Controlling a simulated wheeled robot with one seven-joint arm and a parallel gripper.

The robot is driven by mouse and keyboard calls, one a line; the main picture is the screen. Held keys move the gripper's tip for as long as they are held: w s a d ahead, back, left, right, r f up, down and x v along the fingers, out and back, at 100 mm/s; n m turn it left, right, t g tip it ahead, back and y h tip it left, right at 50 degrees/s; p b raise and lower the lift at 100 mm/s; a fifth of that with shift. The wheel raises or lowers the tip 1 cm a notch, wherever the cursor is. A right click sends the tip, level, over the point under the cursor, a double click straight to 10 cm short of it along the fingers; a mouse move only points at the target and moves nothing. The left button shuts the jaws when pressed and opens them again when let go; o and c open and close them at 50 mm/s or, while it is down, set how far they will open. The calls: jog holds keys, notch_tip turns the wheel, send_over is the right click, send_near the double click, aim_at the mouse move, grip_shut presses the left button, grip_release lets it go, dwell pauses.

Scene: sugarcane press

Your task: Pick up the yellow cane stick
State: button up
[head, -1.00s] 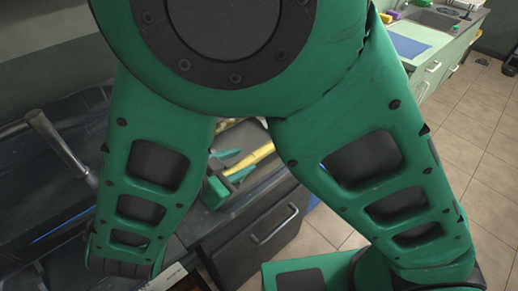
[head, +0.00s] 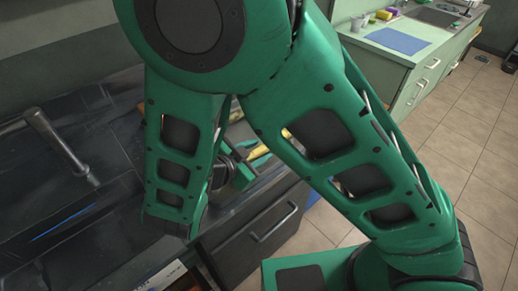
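The yellow cane stick (head: 258,152) shows in the head view only as a small strip between my arm links, near the counter's front edge. The rest of it is hidden. My gripper (head: 254,163) is right at the visible part of the stick, with green finger parts just below and beside it. My arm links cover most of the gripper. I cannot tell whether the fingers are apart or closed on the stick, or whether the stick is resting or raised.
A dark counter (head: 100,120) with a metal tap (head: 60,140) fills the left. A drawer with a handle (head: 272,222) is below the gripper. A green cabinet (head: 400,75) with a blue mat (head: 397,40) stands at back right. Tiled floor (head: 470,150) is clear at right.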

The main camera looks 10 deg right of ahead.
jog(key=shift+w+d, duration=0.1)
grip_shut()
